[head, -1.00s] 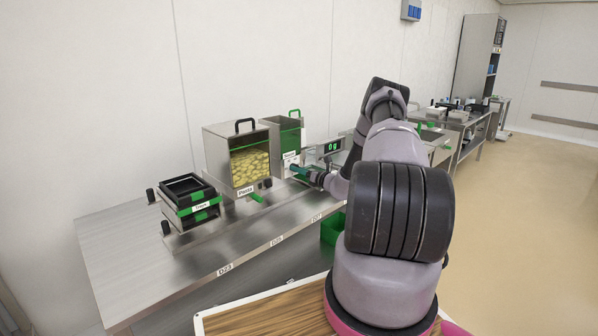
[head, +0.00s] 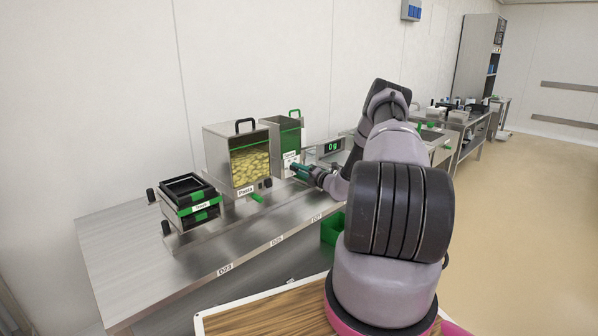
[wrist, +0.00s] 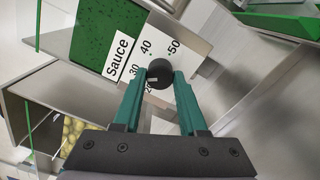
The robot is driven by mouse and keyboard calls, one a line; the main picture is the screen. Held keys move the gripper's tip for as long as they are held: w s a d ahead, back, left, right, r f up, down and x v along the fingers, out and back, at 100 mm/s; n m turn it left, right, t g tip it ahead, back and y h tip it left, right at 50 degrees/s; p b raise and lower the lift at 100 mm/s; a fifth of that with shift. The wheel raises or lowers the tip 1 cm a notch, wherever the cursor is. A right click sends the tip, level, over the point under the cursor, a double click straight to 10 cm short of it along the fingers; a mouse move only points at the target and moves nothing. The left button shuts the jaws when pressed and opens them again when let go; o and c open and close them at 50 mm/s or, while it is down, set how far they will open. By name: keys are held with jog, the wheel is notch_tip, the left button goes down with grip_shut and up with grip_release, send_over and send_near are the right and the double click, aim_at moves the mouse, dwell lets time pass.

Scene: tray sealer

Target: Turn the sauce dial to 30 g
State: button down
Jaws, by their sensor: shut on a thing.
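The sauce dispenser (head: 289,137) is a steel box with a green front, on the steel counter. In the wrist view its white "Sauce" plate (wrist: 181,61) carries the marks 30, 40 and 50, with another number partly hidden below 30. The round black dial (wrist: 159,72) sits on this plate. My gripper (wrist: 158,80) is shut on the dial, with one green finger on each side. A small white mark on the dial faces the lower left, towards the low numbers; its exact setting is unclear. In the head view my gripper (head: 296,168) is at the dispenser's front and covers the dial.
The pasta dispenser (head: 226,143) stands just left of the sauce dispenser. A stack of black trays (head: 188,193) in a holder is further left. A scale display (head: 333,146) reading 0 g is to the right. The counter's front left (head: 150,262) is clear.

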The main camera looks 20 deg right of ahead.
jog(key=shift+m, duration=0.4)
jog(key=shift+c, duration=2.3)
grip_release()
jog(key=shift+s+d, duration=0.1)
jog(key=shift+s, duration=0.05)
jog(key=v, duration=1)
jog(key=shift+s, duration=0.3)
